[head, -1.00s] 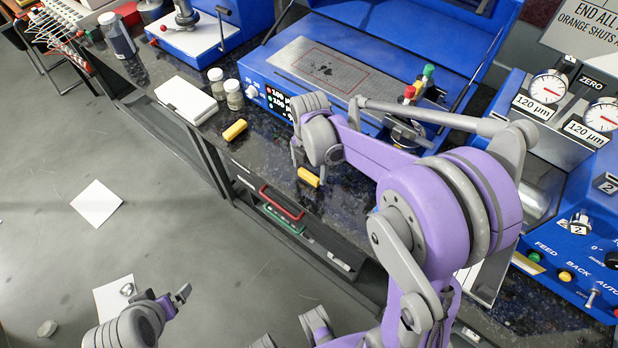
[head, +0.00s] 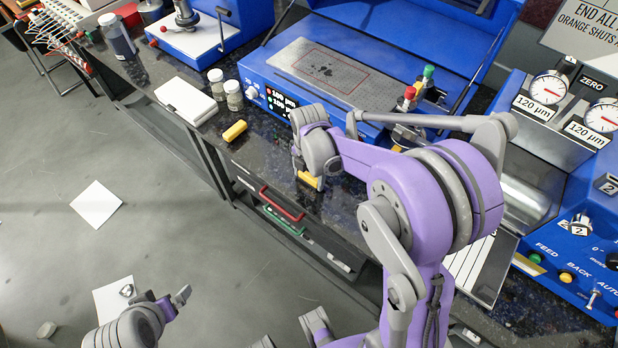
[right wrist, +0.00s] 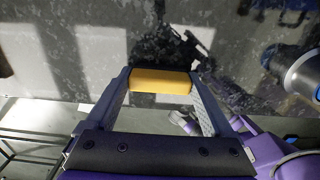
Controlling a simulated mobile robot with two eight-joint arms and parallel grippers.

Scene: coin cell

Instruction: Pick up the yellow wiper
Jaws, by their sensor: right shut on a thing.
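The yellow wiper (head: 309,180) is at the front edge of the dark bench in the head view, partly hidden by my right gripper (head: 308,175). In the right wrist view the yellow wiper (right wrist: 160,81) lies crosswise between the two fingers of my right gripper (right wrist: 161,85), which is shut on it. I cannot tell whether it still touches the bench. A second, similar yellow block (head: 235,131) lies on the bench to the left. My left gripper (head: 177,300) is low at the left, over the floor and away from the bench; its opening is unclear.
The bench (head: 262,160) also holds small jars (head: 234,95), a white block (head: 186,100) and a blue coating machine (head: 262,82) behind my right gripper. A blue roller press (head: 560,250) stands at the right. Red and green handles (head: 282,203) sit below the bench edge.

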